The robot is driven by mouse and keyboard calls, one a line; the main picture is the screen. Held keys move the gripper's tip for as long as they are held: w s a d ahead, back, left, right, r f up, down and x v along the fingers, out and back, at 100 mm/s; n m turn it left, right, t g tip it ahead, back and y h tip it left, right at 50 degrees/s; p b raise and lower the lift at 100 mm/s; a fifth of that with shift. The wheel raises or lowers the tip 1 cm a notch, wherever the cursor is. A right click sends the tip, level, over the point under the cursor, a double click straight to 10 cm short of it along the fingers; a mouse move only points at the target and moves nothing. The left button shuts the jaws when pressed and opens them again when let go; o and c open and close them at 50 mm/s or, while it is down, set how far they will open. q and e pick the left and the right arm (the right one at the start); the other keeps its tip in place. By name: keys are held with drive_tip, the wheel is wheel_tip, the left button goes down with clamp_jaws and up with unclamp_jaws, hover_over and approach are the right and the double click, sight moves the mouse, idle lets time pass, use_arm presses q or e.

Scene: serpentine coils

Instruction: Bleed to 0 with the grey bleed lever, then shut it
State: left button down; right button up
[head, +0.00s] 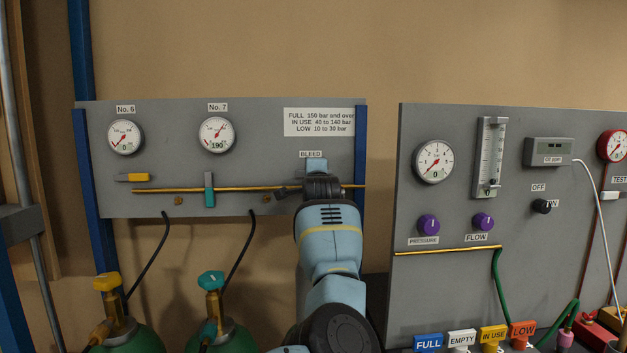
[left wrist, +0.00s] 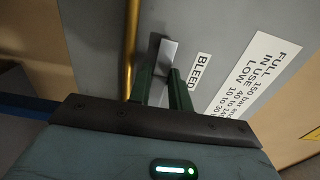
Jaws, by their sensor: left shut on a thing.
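The grey bleed lever (left wrist: 168,51) shows in the left wrist view beside the brass pipe, near the BLEED label (left wrist: 201,72). My left gripper (left wrist: 163,76) is shut on the lever, with a dark green finger on each side of it. In the head view my left arm and wrist hide the lever below the BLEED label (head: 311,154). The No. 7 gauge (head: 216,135) reads 190. The No. 6 gauge (head: 125,137) reads 0. My right gripper is not in view.
The brass pipe (head: 236,189) runs along the left panel past a yellow lever (head: 132,177) and an upright teal lever (head: 209,189). Two green cylinders stand below, with yellow (head: 107,282) and teal (head: 210,281) knobs. A second panel (head: 440,285) stands close to the right of my arm.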

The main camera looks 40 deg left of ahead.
use_arm(q)
drive_tip(key=shift+r, duration=0.1)
idle(0.4)
drive_tip(key=c, duration=1.3)
unclamp_jaws()
drive_tip(key=shift+s, duration=0.1)
drive_tip(key=shift+v, duration=3.85)
